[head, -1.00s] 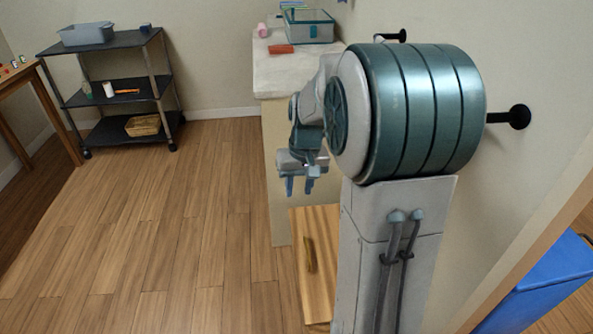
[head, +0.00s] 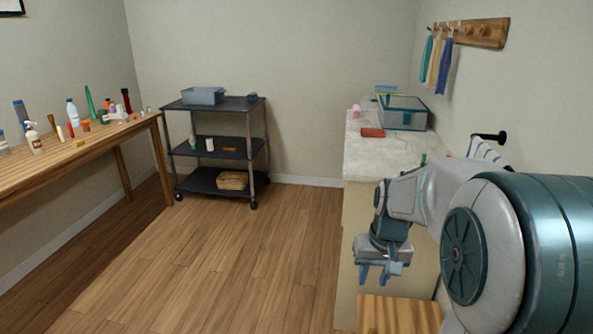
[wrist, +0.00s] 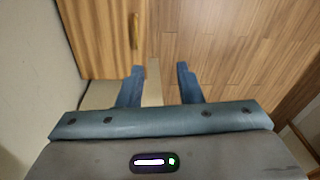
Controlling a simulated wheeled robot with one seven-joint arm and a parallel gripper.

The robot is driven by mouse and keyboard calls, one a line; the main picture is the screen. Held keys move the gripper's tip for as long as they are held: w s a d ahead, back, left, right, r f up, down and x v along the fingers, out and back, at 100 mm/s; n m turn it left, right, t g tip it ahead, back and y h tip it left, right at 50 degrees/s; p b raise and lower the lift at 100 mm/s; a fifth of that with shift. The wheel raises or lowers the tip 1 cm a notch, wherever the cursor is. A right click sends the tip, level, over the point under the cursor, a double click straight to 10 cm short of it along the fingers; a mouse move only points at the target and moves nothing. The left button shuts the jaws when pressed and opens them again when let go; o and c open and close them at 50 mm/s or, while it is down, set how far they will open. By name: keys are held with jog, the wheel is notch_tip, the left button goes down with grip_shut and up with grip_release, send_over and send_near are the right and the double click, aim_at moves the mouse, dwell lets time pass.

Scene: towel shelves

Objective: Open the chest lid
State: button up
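A light wooden panel (head: 398,315) shows at the bottom edge of the head view, mostly cut off. The wrist view shows a wooden panel (wrist: 105,40) with a small brass handle (wrist: 134,32), which looks like the same piece. I cannot tell for sure whether this is the chest and its lid. My gripper (head: 374,278) hangs pointing down beside the counter, above the wooden piece. In the wrist view its two blue fingers (wrist: 160,70) are apart with nothing between them. The handle lies beyond the left finger, not touched.
A pale-topped counter (head: 370,150) holds a teal box (head: 403,113) and a red item (head: 373,133). A dark shelf cart (head: 215,148) stands at the back wall. A wooden table (head: 85,150) with bottles is at left. The middle floor (head: 220,260) is clear.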

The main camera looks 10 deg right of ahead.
jog(key=s+a+r+p, duration=0.3)
jog(key=s+r+p, duration=0.4)
jog(key=r, duration=0.2)
jog(key=s+a+r+n+t+p, duration=0.1)
jog(key=s+a+r+p, duration=0.3)
jog(key=s+r+p, duration=0.3)
notch_tip(320, 180, up, 2)
jog(key=shift+s+r+t+h, duration=0.1)
jog(key=shift+s+t+h, duration=0.1)
jog(key=shift+t+h, duration=0.1)
jog(key=shift+s+a+r+p, duration=0.1)
jog(key=shift+s+a+p, duration=0.1)
jog(key=shift+s+p, duration=0.25)
jog(key=shift+c, duration=0.6)
jog(key=shift+s, duration=0.1)
grip_shut()
jog(key=shift+d, duration=0.1)
